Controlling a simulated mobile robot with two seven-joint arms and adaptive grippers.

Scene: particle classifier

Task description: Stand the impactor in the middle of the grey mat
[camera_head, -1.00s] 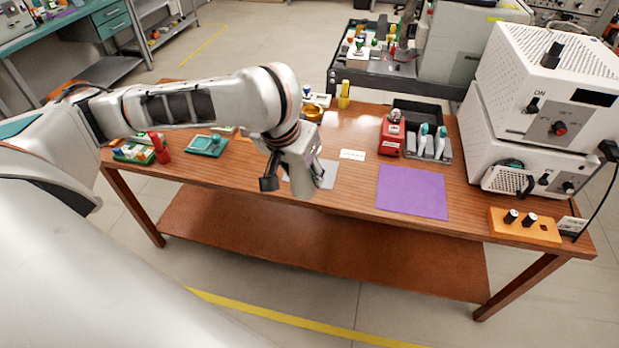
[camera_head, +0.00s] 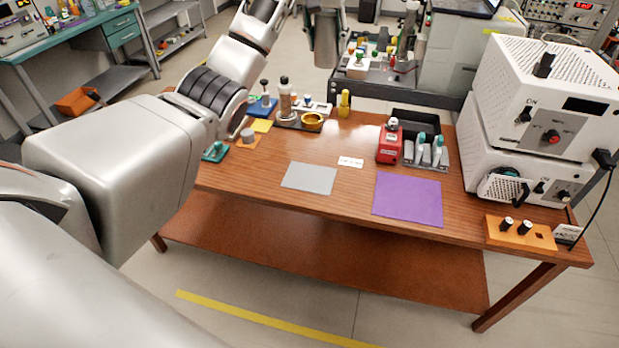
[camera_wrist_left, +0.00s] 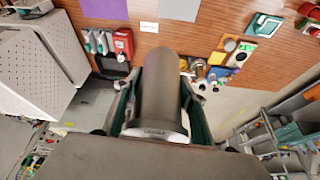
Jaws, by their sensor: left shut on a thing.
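The impactor, a tall dark grey cylinder (camera_head: 325,42), hangs upright in the air near the top of the head view, beyond the back of the wooden table. In the left wrist view it (camera_wrist_left: 158,95) fills the middle. My left gripper (camera_wrist_left: 159,88) is shut on it, with a green-lined finger on each side; in the head view the gripper is mostly cut off at the top edge. The grey mat (camera_head: 309,178) lies flat and bare near the table's front, left of the purple mat (camera_head: 408,199). My right gripper is not in view.
A white label (camera_head: 350,162) lies behind the grey mat. A red device (camera_head: 389,145) and a rack of white-and-teal tools (camera_head: 438,155) stand behind the purple mat. Bottles and a yellow bowl (camera_head: 312,121) stand back left. White instruments (camera_head: 540,100) fill the right end.

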